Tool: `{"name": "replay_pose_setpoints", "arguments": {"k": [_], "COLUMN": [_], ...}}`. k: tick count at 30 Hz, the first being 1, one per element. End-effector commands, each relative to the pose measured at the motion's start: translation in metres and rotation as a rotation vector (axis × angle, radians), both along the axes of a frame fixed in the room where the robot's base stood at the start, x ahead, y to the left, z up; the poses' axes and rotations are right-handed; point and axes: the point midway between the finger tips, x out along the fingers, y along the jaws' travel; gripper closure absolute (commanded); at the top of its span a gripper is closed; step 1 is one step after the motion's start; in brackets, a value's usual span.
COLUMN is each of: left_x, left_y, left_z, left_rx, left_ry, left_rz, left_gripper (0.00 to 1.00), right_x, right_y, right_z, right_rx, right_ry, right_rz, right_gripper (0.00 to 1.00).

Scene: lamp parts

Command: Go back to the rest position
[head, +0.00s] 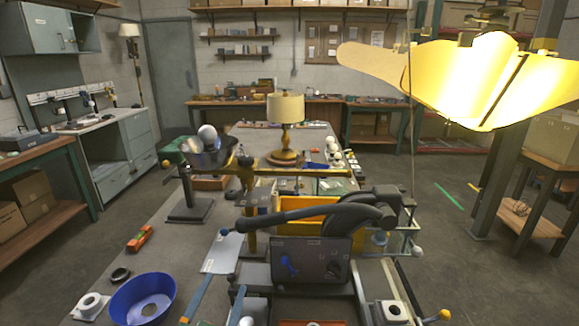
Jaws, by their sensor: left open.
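My left gripper (224,284) shows low in the head view, left of centre, as two narrow bluish fingers set apart. I see nothing held between them. Its wrist is cut off by the bottom edge. I cannot make out my right gripper. A table lamp (285,108) with a beige shade and a brass base stands upright on the far part of the bench. A metal bowl-shaped reflector (205,158) with a white bulb (207,133) sits on a stand at the left. A blue bowl (142,300) lies on the bench at the lower left.
A dark machine (310,262) with a black arm fills the front centre. A yellow bin (308,211) stands behind it. A bright yellow lampshade (470,75) hangs at the upper right. An orange tool (140,238) lies at left. Open floor (70,265) shows at the left.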

Motion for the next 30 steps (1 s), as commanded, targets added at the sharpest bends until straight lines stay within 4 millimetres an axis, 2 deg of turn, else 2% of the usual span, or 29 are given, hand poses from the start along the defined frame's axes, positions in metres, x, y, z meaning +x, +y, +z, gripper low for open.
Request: {"name": "replay_pose_setpoints", "arguments": {"k": [1, 3, 6, 9, 12, 15, 18, 23, 26, 29, 30], "left_x": [-0.012, -0.037, -0.079, -0.124, -0.171, -0.218, -0.208, -0.212, -0.224, -0.251, -0.266], "left_y": [0.014, 0.029, 0.041, 0.046, 0.047, 0.047, 0.045, 0.044, 0.046, 0.049, 0.051], "left_z": [-0.04, -0.089, -0.143, -0.18, -0.205, -0.221, -0.261, -0.324, -0.368, -0.416, -0.434], "left_rx": [-0.031, -0.062, -0.092, -0.112, -0.124, -0.134, -0.125, -0.116, -0.108, -0.095, -0.09], "left_ry": [0.17, 0.389, 0.654, 0.879, 1.082, 1.273, 1.283, 1.32, 1.348, 1.384, 1.399], "left_rz": [0.053, 0.111, 0.161, 0.189, 0.202, 0.204, 0.204, 0.204, 0.203, 0.203, 0.202], "left_gripper": [0.32, 0.32, 0.32, 0.32, 0.32, 0.32, 0.32, 0.32, 0.32, 0.32, 0.32], "right_x": [0.0, 0.0, 0.0, -0.001, -0.001, -0.001, 0.0, 0.0, 0.0, 0.0, 0.0], "right_y": [0.0, 0.0, 0.0, 0.0, 0.0, 0.0, 0.0, 0.0, 0.0, 0.0, 0.0], "right_z": [0.0, 0.0, 0.0, 0.0, 0.0, 0.0, 0.0, 0.0, 0.0, 0.0, 0.0], "right_rx": [0.0, 0.0, 0.0, 0.0, 0.0, 0.0, 0.0, 0.0, 0.0, 0.0, 0.0], "right_ry": [0.0, 0.0, 0.001, 0.001, 0.001, 0.001, 0.001, 0.001, 0.0, 0.0, 0.0], "right_rz": [0.0, 0.0, 0.0, 0.0, 0.0, 0.0, 0.0, 0.0, 0.0, 0.0, 0.0], "right_gripper": [0.0, 0.0, 0.0, 0.0, 0.0, 0.0, 0.0, 0.0, 0.0, 0.0, 0.0]}}
